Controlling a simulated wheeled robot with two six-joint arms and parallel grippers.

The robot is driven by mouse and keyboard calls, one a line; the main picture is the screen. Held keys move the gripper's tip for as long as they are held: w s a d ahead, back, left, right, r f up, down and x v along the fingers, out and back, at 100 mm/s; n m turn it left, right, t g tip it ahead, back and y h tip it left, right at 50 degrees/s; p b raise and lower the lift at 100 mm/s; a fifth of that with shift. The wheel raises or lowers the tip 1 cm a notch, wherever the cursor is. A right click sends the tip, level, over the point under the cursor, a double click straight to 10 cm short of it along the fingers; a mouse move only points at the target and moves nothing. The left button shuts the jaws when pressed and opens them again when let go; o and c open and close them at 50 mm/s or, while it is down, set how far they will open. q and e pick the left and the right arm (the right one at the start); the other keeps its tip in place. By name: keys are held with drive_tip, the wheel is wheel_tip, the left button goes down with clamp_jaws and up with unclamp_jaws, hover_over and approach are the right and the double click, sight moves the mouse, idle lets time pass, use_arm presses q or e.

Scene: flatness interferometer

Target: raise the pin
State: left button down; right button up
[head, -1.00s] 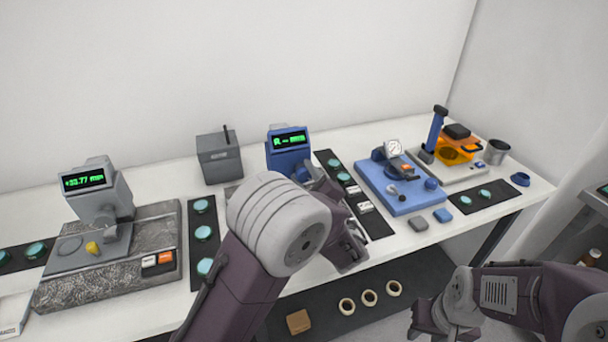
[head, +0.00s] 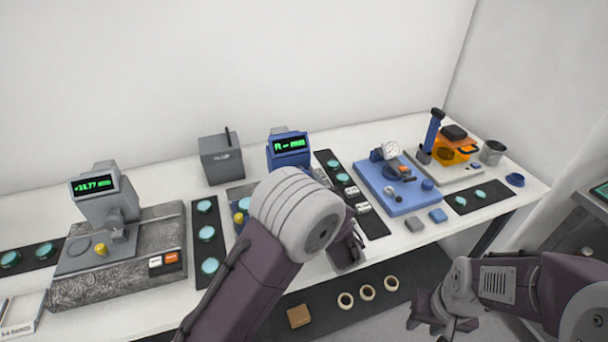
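I cannot make out a pin for certain. The blue gauge (head: 288,150) stands at the back middle with a green-lit display. Its base (head: 236,194) carries a teal disc and a yellow knob (head: 238,217), and my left arm hides much of it. A grey gauge (head: 104,200) on a speckled stone block (head: 150,222) stands at left, with its own yellow knob (head: 100,248). My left gripper (head: 350,251) is partly hidden behind its wrist, near the table's front edge; its opening cannot be told. My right gripper (head: 428,322) is open and empty, low in front of the table.
A blue plate with a dial gauge (head: 391,149) stands at right, beside an orange and blue device (head: 455,150) and a grey cup (head: 492,152). A grey box (head: 221,157) stands at the back. Dark mats (head: 208,262) hold teal discs.

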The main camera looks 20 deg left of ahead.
use_arm(q)
drive_tip(key=shift+m, duration=0.4)
drive_tip(key=c, duration=0.9)
unclamp_jaws()
drive_tip(key=v, duration=0.9)
drive_tip(key=shift+b, duration=0.35)
